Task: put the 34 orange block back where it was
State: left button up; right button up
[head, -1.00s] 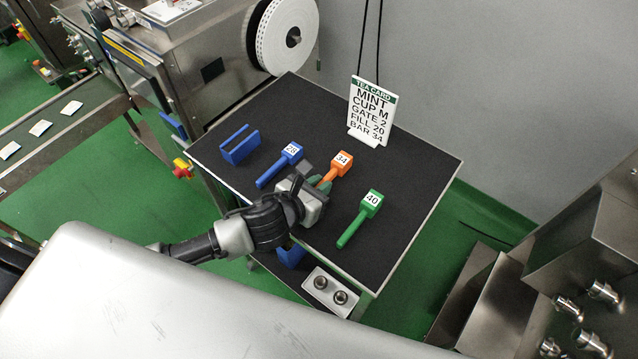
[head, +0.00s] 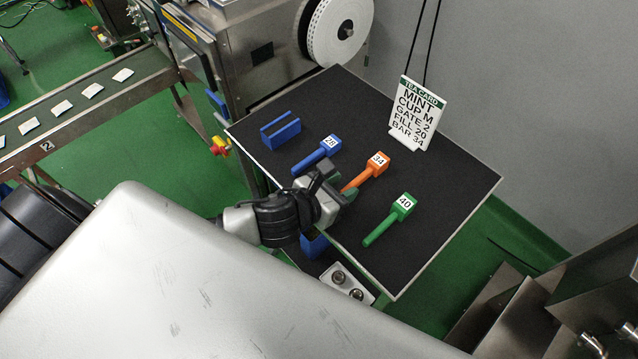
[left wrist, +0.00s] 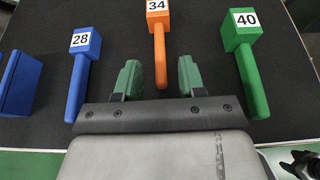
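The orange block marked 34 (head: 376,164) lies on the black table top between the blue block marked 28 (head: 329,145) and the green block marked 40 (head: 402,204). In the left wrist view the orange block (left wrist: 158,17) has its handle pointing toward my left gripper (left wrist: 155,78). In the head view my left gripper (head: 345,190) is beside the orange handle's near end. My right gripper is not in view.
A blue slotted holder (head: 281,131) stands at the table's left. A tea card (head: 416,115) reading BAR 34 stands at the back. A tray with metal knobs (head: 347,284) is below the front edge. The table's right side is clear.

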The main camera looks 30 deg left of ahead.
pick_arm(q)
jog(key=v, duration=0.7)
jog(key=shift+s+a+r+b, duration=0.1)
jog(key=shift+s+r+b, duration=0.2)
